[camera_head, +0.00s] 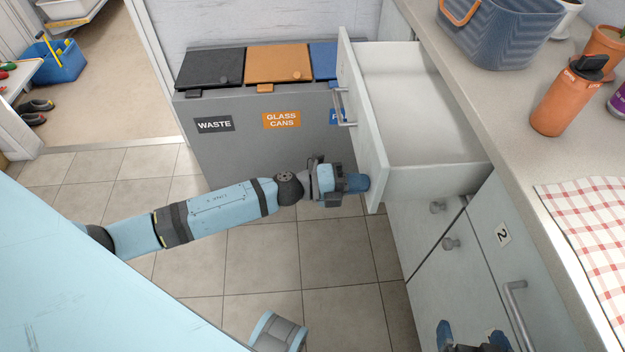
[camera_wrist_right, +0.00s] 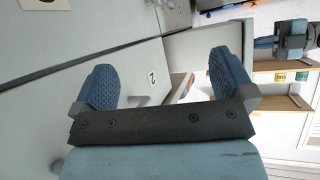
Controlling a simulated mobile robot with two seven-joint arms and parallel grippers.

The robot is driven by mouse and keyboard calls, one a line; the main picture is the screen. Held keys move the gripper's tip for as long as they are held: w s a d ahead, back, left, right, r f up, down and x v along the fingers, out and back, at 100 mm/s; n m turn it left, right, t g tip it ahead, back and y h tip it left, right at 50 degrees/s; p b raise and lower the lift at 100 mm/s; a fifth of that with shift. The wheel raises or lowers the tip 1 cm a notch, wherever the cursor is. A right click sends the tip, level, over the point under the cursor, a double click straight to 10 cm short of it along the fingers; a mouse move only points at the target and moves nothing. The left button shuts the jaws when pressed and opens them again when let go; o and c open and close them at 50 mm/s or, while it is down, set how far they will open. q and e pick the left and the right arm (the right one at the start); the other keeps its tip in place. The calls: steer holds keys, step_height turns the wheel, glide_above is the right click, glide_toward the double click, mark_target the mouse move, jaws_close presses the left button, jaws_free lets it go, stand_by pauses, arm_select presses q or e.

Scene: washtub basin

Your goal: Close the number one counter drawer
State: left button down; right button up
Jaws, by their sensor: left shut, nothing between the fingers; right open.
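The white counter drawer (camera_head: 408,110) stands pulled out from under the counter, and its inside looks empty. Its front panel (camera_head: 362,130) carries a metal bar handle (camera_head: 343,106). My left gripper (camera_head: 362,183) is shut, with its blue fingertips at the lower outer face of the drawer front, below the handle; they seem to touch it. No number shows on this drawer. My right gripper (camera_head: 470,337) is low in front of the cabinet doors, partly cut off by the picture's bottom edge. In the right wrist view its blue fingers (camera_wrist_right: 164,85) are apart and empty.
A grey bin unit (camera_head: 255,150) with black, orange and blue lids stands beyond the drawer. A cabinet door labelled 2 (camera_head: 503,232) is below the counter. On the counter (camera_head: 500,110) are a blue basket (camera_head: 495,35), an orange bottle (camera_head: 565,100) and a checked cloth (camera_head: 590,215).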

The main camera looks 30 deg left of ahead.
mark_target(435, 178)
arm_select(q)
steer(key=x, duration=1.7)
steer(key=shift+w+d, duration=0.25)
steer(key=shift+d, duration=0.1)
steer(key=b+x, duration=0.1)
steer(key=x, duration=0.5)
steer(key=shift+d+f, duration=0.1)
steer(key=shift+w+r, duration=0.15)
steer(key=shift+r, duration=0.1)
arm_select(e)
steer(key=shift+a, duration=0.3)
arm_select(q)
steer(key=shift+d+r, duration=0.1)
steer(key=shift+r, duration=0.05)
arm_select(e)
steer(key=shift+s, duration=0.1)
